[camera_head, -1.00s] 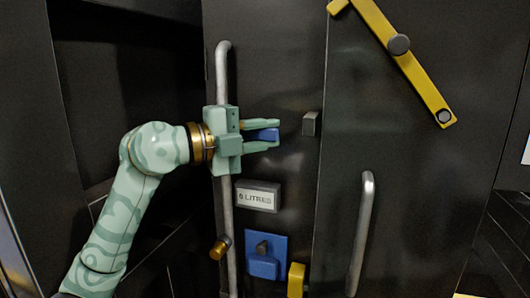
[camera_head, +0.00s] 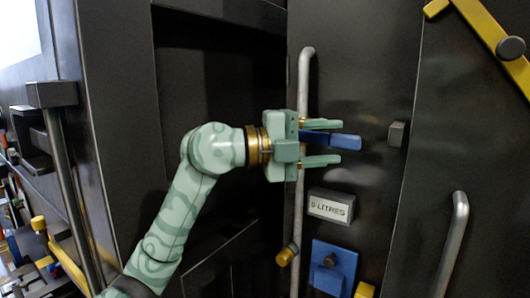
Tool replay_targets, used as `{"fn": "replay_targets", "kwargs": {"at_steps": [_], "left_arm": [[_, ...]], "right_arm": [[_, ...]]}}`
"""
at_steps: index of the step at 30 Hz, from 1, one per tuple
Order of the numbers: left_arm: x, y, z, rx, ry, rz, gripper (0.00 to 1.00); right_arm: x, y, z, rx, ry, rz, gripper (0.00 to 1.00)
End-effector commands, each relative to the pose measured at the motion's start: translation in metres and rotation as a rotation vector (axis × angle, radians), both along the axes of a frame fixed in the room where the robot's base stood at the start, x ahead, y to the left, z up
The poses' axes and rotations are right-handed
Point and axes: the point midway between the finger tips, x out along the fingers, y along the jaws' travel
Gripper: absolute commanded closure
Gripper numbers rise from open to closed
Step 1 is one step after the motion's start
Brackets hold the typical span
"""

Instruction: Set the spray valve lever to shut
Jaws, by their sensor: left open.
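A blue lever (camera_head: 346,142), which looks like the spray valve lever, points sideways to the right, roughly across the upright grey pipe (camera_head: 306,82). My left gripper (camera_head: 341,142) reaches in from the left in front of the pipe. Its two fingers are spread, one above and one below the blue lever, with a gap visible below it. The lever's inner end and its pivot are hidden behind the gripper body. My right gripper is not in view.
A brass-coloured knob (camera_head: 288,254) is beside the pipe. A dark block (camera_head: 397,134) is right of the lever. A yellow bar (camera_head: 481,24) crosses the right panel.

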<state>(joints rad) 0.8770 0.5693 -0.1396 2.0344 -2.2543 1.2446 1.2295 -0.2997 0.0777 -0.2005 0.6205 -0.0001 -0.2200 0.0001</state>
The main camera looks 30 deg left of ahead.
Motion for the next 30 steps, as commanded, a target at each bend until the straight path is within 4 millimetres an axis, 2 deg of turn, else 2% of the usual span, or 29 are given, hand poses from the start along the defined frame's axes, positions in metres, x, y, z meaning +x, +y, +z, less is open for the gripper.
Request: {"fn": "replay_targets", "kwargs": {"at_steps": [1, 6, 13, 18, 30], "left_arm": [[-0.009, 0.011, -0.006, 0.003, -0.001, 0.004, 0.55], [-0.041, 0.046, -0.007, 0.004, 0.001, 0.005, 0.55], [-0.072, 0.079, -0.005, 0.000, 0.003, 0.002, 0.55], [-0.082, 0.088, -0.003, 0.000, 0.000, 0.000, 0.55], [-0.083, 0.089, -0.002, -0.001, 0.001, 0.000, 0.55]], "right_arm": [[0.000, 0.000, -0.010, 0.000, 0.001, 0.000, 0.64], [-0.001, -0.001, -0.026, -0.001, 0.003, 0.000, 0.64], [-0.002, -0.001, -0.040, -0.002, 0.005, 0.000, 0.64], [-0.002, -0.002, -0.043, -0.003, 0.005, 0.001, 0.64], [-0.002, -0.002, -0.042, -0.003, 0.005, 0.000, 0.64]]}}
